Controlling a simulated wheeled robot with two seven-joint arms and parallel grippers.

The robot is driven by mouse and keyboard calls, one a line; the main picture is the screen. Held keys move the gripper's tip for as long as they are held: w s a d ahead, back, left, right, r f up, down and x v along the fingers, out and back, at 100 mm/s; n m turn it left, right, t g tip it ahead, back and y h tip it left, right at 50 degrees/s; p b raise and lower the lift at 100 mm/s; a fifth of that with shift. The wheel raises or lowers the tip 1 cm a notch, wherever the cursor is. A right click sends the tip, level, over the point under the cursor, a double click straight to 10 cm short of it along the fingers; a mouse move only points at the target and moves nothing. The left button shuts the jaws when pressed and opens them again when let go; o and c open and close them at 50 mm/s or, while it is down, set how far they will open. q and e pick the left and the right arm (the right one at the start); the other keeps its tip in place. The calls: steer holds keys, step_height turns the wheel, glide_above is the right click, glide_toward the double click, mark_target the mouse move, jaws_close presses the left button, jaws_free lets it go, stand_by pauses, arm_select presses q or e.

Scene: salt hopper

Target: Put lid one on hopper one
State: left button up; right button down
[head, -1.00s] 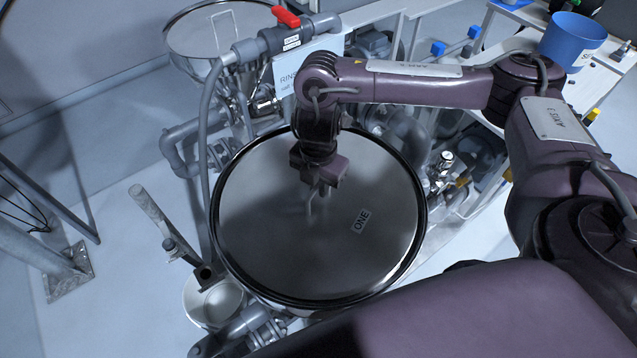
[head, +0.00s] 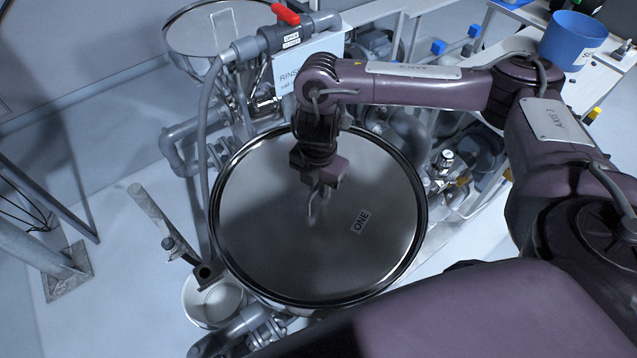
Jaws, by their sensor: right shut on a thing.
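Lid one (head: 280,255) is a round, grey metal disc with a small label reading ONE, in the middle of the head view. It lies flat over the round dark rim of hopper one (head: 222,255), and looks level and roughly centred within it. Whether its edge touches the rim all round I cannot tell. My right gripper (head: 317,200) points down at the upper middle of the lid and is shut on the lid's handle, which the fingers partly hide. My left gripper is not in view.
A second round vessel (head: 222,28) with a handled metal lid stands behind, at upper left. A grey pipe with a red valve handle (head: 286,15) and a RINSE sign are close behind the hopper. A blue container (head: 572,40) stands on a bench at upper right.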

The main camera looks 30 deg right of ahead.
steer(key=c, duration=1.4)
jaws_free()
steer(key=shift+r+p, duration=0.85)
steer(key=shift+r, duration=3.05)
